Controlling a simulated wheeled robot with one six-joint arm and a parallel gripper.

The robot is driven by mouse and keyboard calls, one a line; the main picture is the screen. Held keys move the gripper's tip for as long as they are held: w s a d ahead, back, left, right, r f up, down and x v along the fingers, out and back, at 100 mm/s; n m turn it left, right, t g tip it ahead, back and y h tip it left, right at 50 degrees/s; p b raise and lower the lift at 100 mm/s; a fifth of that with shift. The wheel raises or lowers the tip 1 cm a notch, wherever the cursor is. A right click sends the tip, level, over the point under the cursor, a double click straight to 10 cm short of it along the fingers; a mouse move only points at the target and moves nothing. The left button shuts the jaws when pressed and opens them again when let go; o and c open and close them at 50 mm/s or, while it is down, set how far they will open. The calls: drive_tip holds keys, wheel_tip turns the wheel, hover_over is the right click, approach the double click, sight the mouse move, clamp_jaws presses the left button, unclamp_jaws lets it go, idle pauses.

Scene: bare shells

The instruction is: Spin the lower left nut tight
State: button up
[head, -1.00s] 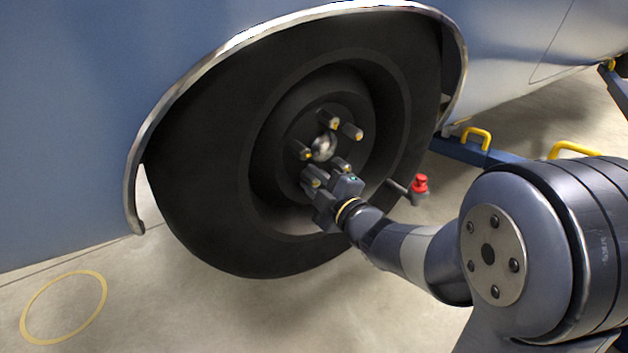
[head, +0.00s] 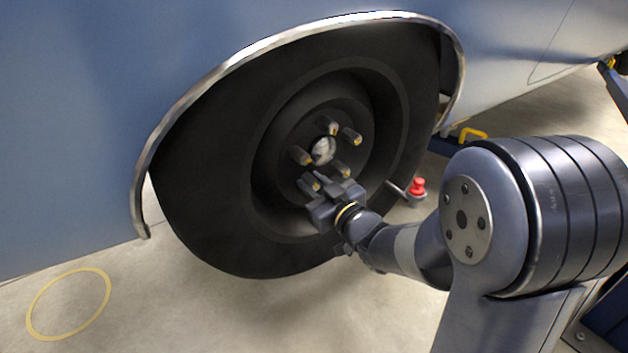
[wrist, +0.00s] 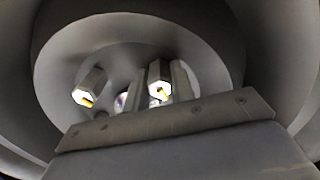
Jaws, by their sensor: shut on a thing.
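The wheel hub carries several grey hex nuts with yellow marks. The lower left nut (head: 311,184) sits low on the hub, in front of the dark wheel recess, and its end shows between my gripper's fingers. My gripper (head: 315,185) comes in from the lower right and is shut on this nut. In the wrist view, the held nut (wrist: 160,82) stands between the fingers beyond the pale gripper body, its yellow mark pointing at the camera. Another nut (wrist: 90,88) stands free to its left. How far the nut sits along its stud is hidden.
The black tyre (head: 210,200) surrounds the recess. A red-topped item (head: 417,187) is right of the wheel. Open floor lies lower left.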

drive_tip(key=m+p, duration=0.2)
drive_tip(key=m, duration=0.3)
drive_tip(key=shift+m, duration=0.3)
drive_tip(key=m+p, duration=0.1)
drive_tip(key=m, duration=0.4)
drive_tip(key=shift+p, duration=0.3)
drive_tip(key=o, duration=1)
drive_tip(key=shift+s+d, duration=0.1)
drive_tip(key=p+v, duration=0.1)
drive_tip(key=v, duration=0.9)
drive_tip(key=shift+s+d, duration=0.2)
drive_tip(key=shift+s, duration=0.05)
drive_tip(key=shift+w+a, duration=0.1)
